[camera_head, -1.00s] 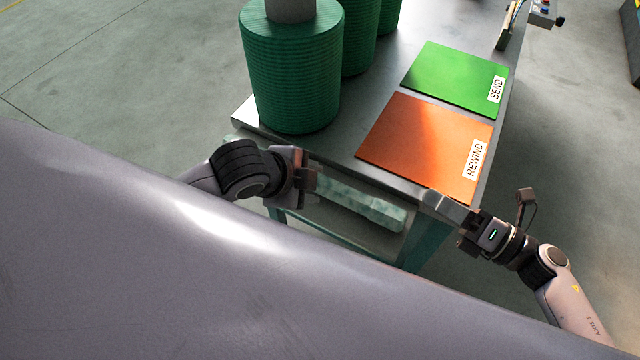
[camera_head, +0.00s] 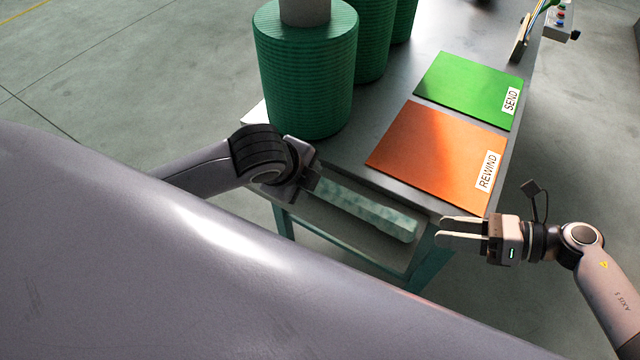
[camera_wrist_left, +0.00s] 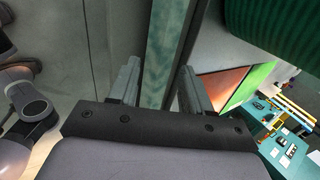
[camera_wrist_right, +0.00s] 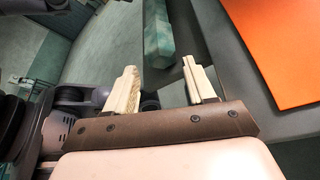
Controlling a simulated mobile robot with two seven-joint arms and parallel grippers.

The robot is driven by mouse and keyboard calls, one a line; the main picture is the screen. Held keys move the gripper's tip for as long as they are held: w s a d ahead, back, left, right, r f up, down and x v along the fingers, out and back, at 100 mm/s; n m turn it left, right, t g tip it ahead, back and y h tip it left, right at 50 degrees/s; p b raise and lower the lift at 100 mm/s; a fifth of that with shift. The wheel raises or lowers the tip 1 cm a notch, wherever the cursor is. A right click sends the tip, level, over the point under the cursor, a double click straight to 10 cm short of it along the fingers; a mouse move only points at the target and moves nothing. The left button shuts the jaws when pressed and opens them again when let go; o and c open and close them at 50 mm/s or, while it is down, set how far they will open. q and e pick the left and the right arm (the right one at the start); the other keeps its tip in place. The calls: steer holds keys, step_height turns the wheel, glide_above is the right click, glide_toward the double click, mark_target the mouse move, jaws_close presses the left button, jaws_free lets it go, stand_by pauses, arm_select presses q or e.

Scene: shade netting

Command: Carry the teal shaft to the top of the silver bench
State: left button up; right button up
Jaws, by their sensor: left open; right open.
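The teal shaft (camera_head: 368,209) is a long mottled bar lying below the front edge of the silver bench (camera_head: 378,108). My left gripper (camera_head: 316,181) is open at the shaft's left end, partly hidden by its own wrist. In the left wrist view the shaft (camera_wrist_left: 160,45) runs between the spread fingers; I cannot tell whether they touch it. My right gripper (camera_head: 442,229) is open just right of the shaft's other end, its fingers pointing left at it. In the right wrist view the shaft's end (camera_wrist_right: 158,45) shows just beyond and between the open fingertips.
Green spools (camera_head: 305,80) stand on the bench's left side. An orange REWIND panel (camera_head: 435,150) and a green SEND panel (camera_head: 468,88) lie on its top. Teal legs (camera_head: 428,262) stand below. A control box (camera_head: 560,20) sits at the far end.

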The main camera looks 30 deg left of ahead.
arm_select(q)
steer(key=shift+x, duration=2.45)
arm_select(e)
steer(key=shift+x, duration=2.45)
arm_select(q)
jaws_close()
arm_select(e)
jaws_close()
arm_select(q)
steer(key=shift+w+r, duration=0.15)
steer(key=shift+r, duration=0.05)
arm_select(e)
steer(key=shift+w+r, duration=0.15)
steer(key=shift+r, duration=0.15)
